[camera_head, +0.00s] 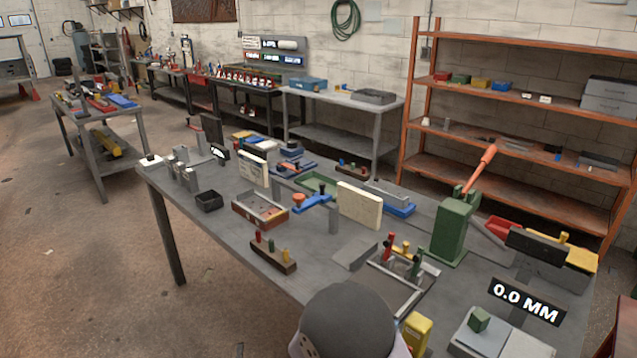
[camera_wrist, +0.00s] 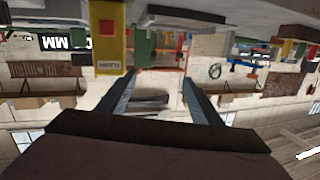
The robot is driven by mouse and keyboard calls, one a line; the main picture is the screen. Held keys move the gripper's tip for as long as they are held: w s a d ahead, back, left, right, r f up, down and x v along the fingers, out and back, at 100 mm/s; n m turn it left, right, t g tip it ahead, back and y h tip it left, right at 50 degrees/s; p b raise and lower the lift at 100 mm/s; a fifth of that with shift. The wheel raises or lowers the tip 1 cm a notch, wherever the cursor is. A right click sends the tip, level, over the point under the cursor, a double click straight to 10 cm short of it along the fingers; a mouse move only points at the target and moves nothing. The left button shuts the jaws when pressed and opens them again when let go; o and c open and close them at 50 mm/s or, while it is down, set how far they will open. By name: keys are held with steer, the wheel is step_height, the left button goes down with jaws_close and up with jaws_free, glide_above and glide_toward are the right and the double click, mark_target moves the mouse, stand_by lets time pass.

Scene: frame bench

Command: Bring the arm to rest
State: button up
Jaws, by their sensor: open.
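My gripper (camera_wrist: 158,79) shows in the wrist view with its two dark fingers apart and nothing between them. The wrist picture is upside down, with the bench along its top and the brick wall and shelves below. In the head view a dark grey rounded part of my arm (camera_head: 348,318) stands at the bottom edge, in front of the bench. The gripper's fingers cannot be made out in the head view. A yellow box with a red button (camera_wrist: 109,40) appears near the left finger in the wrist view; its distance is hard to tell.
The grey bench (camera_head: 335,262) carries a green press with an orange lever (camera_head: 452,232), a frame fixture (camera_head: 402,285), a peg block (camera_head: 273,254), a red-rimmed tray (camera_head: 259,211) and a "0.0 MM" display (camera_head: 526,302). Orange shelves (camera_head: 520,100) stand behind. Open floor lies left.

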steer(key=s+a+f+n+g+y+b, duration=0.3)
steer(key=a+f+n+g+y, duration=0.1)
steer(key=a+f+g+y, duration=0.35)
steer(key=s+d+n+g, duration=0.1)
steer(key=s+d+g, duration=0.1)
steer(key=s, duration=0.4)
steer(key=s+d+n+g, duration=0.1)
steer(key=s+d+g, duration=0.1)
steer(key=s+d, duration=0.2)
steer(key=s+d+n+g+y+b, duration=0.1)
steer(key=s+d+g, duration=0.2)
steer(key=s, duration=0.5)
steer(key=shift+s+d+f, duration=0.15)
steer(key=shift+s+f, duration=0.05)
steer(key=shift+s, duration=0.1)
